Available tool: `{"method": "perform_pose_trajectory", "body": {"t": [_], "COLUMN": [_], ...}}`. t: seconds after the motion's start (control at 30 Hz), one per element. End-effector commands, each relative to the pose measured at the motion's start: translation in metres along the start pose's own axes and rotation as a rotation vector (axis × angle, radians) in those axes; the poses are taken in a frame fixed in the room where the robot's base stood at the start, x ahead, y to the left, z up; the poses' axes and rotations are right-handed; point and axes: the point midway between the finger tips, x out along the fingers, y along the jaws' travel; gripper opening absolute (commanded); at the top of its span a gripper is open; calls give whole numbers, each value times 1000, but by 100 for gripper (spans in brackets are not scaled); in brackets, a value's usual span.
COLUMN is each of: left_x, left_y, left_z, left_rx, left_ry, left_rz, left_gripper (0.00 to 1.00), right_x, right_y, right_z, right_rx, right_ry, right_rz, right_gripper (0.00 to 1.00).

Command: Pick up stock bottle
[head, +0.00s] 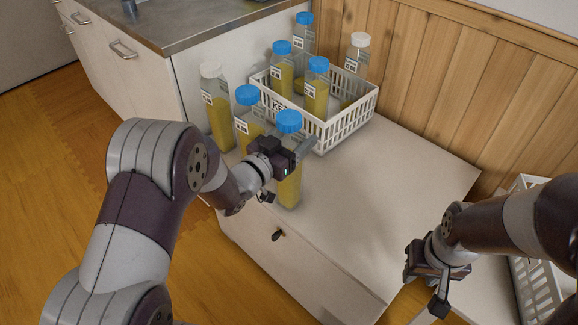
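Several clear bottles of yellow liquid with small labels are in view; the labels are too small to tell which is the stock bottle. Three stand on the white cabinet top (400,190) outside the crate: a white-capped bottle (219,120), a blue-capped bottle (247,97) and a nearer blue-capped bottle (289,190). My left gripper (292,165) is at the nearer blue-capped bottle, covering its middle, with a finger reaching past its right side. Whether the fingers press on it is hidden. My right gripper (424,291) is empty, its fingers apart, at the cabinet's front right.
A white slatted crate (345,128) on the cabinet top holds several bottles, one white-capped (360,41), the others blue-capped (318,66). A wooden wall (460,75) is behind. A second white crate (530,285) is at right. The cabinet top's right part is clear.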

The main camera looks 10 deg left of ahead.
Motion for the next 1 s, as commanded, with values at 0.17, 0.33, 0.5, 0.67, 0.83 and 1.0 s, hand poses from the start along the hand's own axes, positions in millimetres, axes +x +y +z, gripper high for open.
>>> {"method": "perform_pose_trajectory", "body": {"t": [0.17, 0.33, 0.5, 0.67, 0.83, 1.0], "left_x": [0, 0, 0, 0, 0, 3], "left_y": [0, 0, 0, 0, 2, 36], "left_z": [0, -1, -5, -24, -48, -66], "left_rx": [0, 1, 2, 2, 2, 1], "left_ry": [-1, 3, 3, 3, 4, 5], "left_rz": [0, 0, 0, 0, 1, 6], "left_gripper": [0, 0, 0, 0, 0, 0], "right_x": [0, 0, -2, -12, -23, -32], "right_y": [0, 0, 0, 0, 0, 0], "right_z": [0, 0, 0, -1, -3, -4], "right_rx": [0, 0, 0, 0, 0, 0], "right_ry": [0, 0, 0, 0, 0, 0], "right_rz": [0, 0, 0, 0, 0, 0], "right_gripper": [36, 36, 36, 36, 36, 36]}}
